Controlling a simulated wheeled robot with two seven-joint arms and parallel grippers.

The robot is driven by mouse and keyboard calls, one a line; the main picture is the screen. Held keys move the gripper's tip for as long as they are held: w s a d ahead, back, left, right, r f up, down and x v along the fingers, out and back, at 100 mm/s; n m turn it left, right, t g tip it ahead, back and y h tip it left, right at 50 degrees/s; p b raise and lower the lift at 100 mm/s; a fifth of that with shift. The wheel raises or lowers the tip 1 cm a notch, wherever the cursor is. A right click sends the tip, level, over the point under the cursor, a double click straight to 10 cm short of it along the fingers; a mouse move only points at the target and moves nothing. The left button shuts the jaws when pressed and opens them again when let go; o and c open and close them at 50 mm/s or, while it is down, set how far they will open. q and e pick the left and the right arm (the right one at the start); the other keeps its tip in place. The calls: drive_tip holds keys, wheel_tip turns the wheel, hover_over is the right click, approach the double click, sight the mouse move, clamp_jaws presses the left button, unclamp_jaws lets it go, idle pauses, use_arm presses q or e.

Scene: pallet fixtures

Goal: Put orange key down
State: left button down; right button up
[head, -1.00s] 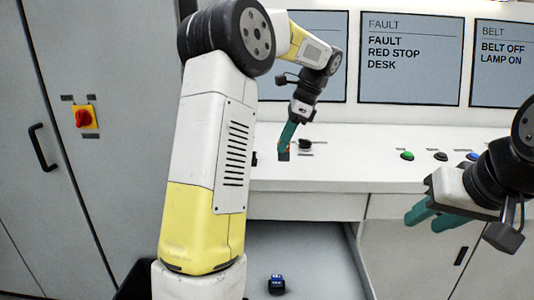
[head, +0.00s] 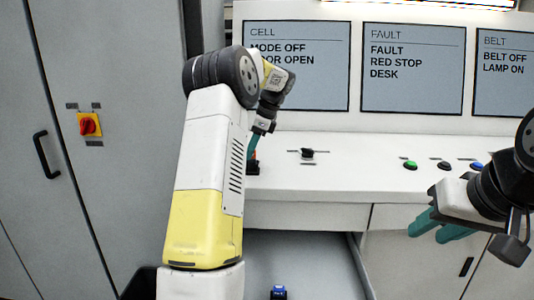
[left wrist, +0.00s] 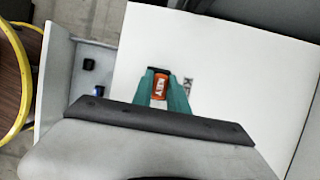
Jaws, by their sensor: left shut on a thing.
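The orange key (left wrist: 160,86), marked KEY, sits between the teal fingers of my left gripper (left wrist: 161,92) in the left wrist view. The gripper is shut on it. In the head view my left gripper (head: 253,152) points down at the left end of the white desk (head: 350,180), partly hidden behind my own arm. A bit of orange-red shows at its tips, low at the desk top; I cannot tell if the key touches the desk. Dark printed letters (left wrist: 188,84) lie on the desk beside the key. My right gripper (head: 437,226) is open and empty at the right.
A black selector switch (head: 307,153) stands on the desk right of my left gripper. Green (head: 410,165), black (head: 443,166) and blue (head: 476,166) buttons are further right. Screens (head: 412,68) stand behind. A grey cabinet with a red switch (head: 88,124) is at left.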

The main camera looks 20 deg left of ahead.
use_arm(q)
drive_tip(key=shift+f, duration=0.45)
drive_tip(key=c, duration=1.3)
unclamp_jaws()
drive_tip(key=shift+f, duration=0.1)
